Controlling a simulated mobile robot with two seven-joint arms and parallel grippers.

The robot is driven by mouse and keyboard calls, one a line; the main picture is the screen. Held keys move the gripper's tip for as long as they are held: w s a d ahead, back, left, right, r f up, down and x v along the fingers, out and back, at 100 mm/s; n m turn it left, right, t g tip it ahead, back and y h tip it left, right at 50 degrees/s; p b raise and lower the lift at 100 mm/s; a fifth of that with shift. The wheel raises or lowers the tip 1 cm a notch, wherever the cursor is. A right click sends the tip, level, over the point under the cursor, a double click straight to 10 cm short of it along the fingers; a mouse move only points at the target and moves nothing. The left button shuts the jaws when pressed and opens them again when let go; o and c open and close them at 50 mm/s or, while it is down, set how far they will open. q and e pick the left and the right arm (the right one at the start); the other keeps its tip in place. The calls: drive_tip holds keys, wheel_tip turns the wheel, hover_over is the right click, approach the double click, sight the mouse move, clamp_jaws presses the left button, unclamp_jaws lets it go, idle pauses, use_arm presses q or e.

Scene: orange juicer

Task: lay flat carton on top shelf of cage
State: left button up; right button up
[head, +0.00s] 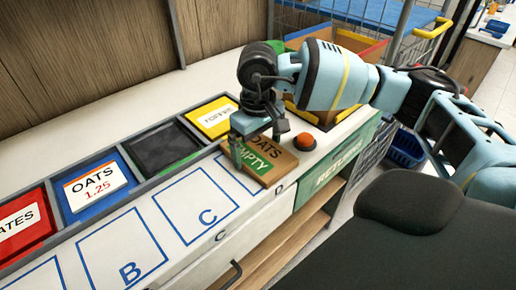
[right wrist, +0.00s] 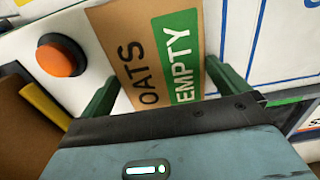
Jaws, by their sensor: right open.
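The flat brown carton (head: 284,161), marked "OATS" with a green "EMPTY" band, lies on the counter beside the letter D. It also shows in the right wrist view (right wrist: 138,58). My right gripper (head: 243,155) is over the carton's left side in the head view, fingers pointing down. In the right wrist view its green fingers (right wrist: 160,92) are apart, with the carton showing between and beyond them; I cannot tell whether they touch it. The wire cage (head: 432,31) with a blue shelf (head: 372,9) stands at the back right. My left gripper is out of view.
An orange button (head: 305,141) sits right beside the carton. A cardboard box (head: 334,116) with coloured edges stands behind my right arm. Coloured bins, including a blue one (head: 88,206) and a black one (head: 160,148), line the counter's back. Marked squares B and C are clear.

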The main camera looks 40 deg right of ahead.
sight(258, 151)
drive_tip(key=shift+f, duration=0.1)
drive_tip(key=shift+c, duration=0.3)
drive_tip(key=c, duration=1)
drive_tip(key=shift+o, duration=0.2)
drive_tip(key=shift+r, duration=0.75)
wheel_tip(258, 151, up, 2)
drive_tip(key=shift+s+r, duration=0.1)
drive_tip(key=shift+s+d+r+b, duration=0.2)
drive_tip(key=shift+s+d+b, duration=0.3)
drive_tip(key=shift+s, duration=2.05)
drive_tip(key=shift+s+d+r+b, duration=0.3)
drive_tip(key=shift+s+d, duration=0.35)
drive_tip(key=shift+s, duration=1.95)
drive_tip(key=shift+s+d+r+b, duration=0.15)
drive_tip(key=shift+s+d+b, duration=0.35)
drive_tip(key=shift+s, duration=2.05)
